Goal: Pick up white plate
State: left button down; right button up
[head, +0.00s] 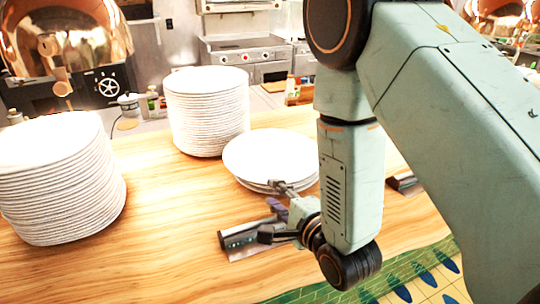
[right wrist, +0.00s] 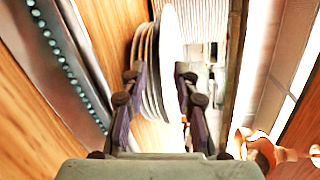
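A short stack of white plates (head: 265,153) lies on the wooden counter in the middle of the head view. In the right wrist view, the top white plate (right wrist: 170,50) shows nearly edge-on, with the lower plates beside it. My right gripper (head: 283,195) is at the near edge of this stack. In the wrist view its fingers (right wrist: 158,72) are apart, with the plate edges between them. I cannot tell whether a finger touches a plate. The right arm hides the stack's right side. My left gripper is not in view.
Tall plate stacks stand at the left (head: 62,185) and behind the short stack (head: 207,115). A metal rail (head: 240,236) lies under the gripper on the counter (head: 150,260). A patterned green-and-yellow edge (head: 420,280) runs at the lower right. The front left counter is clear.

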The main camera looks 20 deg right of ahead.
aim_at(264, 182)
jog(key=shift+w+d, duration=0.1)
jog(key=shift+w, duration=0.4)
jog(key=p+x, duration=0.1)
jog(key=x, duration=0.2)
jog(key=shift+w+d, duration=0.15)
jog(key=shift+w, duration=0.05)
jog(key=shift+w+a+f, duration=0.15)
jog(key=shift+w+a, duration=0.25)
jog(key=shift+w, duration=0.1)
jog(key=shift+d, duration=0.3)
jog(key=shift+c, duration=1.1)
jog(key=shift+a, duration=0.2)
grip_shut()
jog(key=shift+d, duration=0.15)
